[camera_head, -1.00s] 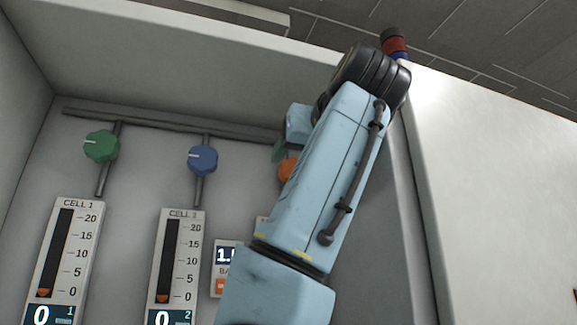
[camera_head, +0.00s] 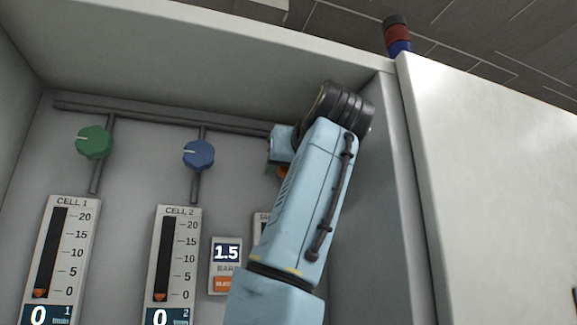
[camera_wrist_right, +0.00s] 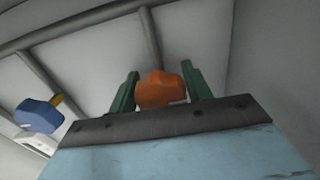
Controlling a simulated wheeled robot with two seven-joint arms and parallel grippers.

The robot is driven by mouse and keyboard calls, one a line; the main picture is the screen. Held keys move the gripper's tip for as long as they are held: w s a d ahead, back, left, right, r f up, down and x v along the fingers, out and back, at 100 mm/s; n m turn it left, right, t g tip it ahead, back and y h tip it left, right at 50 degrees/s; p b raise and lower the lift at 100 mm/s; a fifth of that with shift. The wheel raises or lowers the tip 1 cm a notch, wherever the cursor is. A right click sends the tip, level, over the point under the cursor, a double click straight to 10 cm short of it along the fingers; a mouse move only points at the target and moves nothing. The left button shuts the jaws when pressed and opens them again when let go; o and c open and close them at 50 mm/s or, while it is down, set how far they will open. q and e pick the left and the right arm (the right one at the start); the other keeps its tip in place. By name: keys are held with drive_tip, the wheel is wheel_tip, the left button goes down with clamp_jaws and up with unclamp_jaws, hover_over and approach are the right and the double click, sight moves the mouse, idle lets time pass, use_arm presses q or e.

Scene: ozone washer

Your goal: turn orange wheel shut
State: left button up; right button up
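The orange wheel (camera_wrist_right: 161,90) is a faceted knob on a pipe against the grey back panel. In the right wrist view it sits between the two green fingers of my right gripper (camera_wrist_right: 158,88). The fingers stand apart on either side of it, with a small gap visible, most clearly on the left. In the head view my right arm covers most of the wheel, and only a sliver of orange (camera_head: 283,172) shows beside my right gripper (camera_head: 274,163). My left gripper is not in view.
A blue knob (camera_head: 199,155) and a green knob (camera_head: 94,142) sit to the left on pipes below a horizontal pipe (camera_head: 160,117). Gauges, including CELL 2 (camera_head: 175,255), and a 1.5 BAR display (camera_head: 226,253) are below. The cabinet's right side wall (camera_head: 385,170) is close to my arm.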

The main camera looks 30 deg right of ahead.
drive_tip(key=shift+c, duration=1.4)
drive_tip(key=shift+n, duration=0.3)
drive_tip(key=n+b, duration=0.1)
drive_tip(key=n, duration=1)
drive_tip(key=n+b, duration=0.2)
drive_tip(key=n, duration=1)
drive_tip(key=f+n+b, duration=0.1)
drive_tip(key=n+b, duration=0.1)
drive_tip(key=n, duration=1)
drive_tip(key=shift+f, duration=0.1)
drive_tip(key=shift+n, duration=0.4)
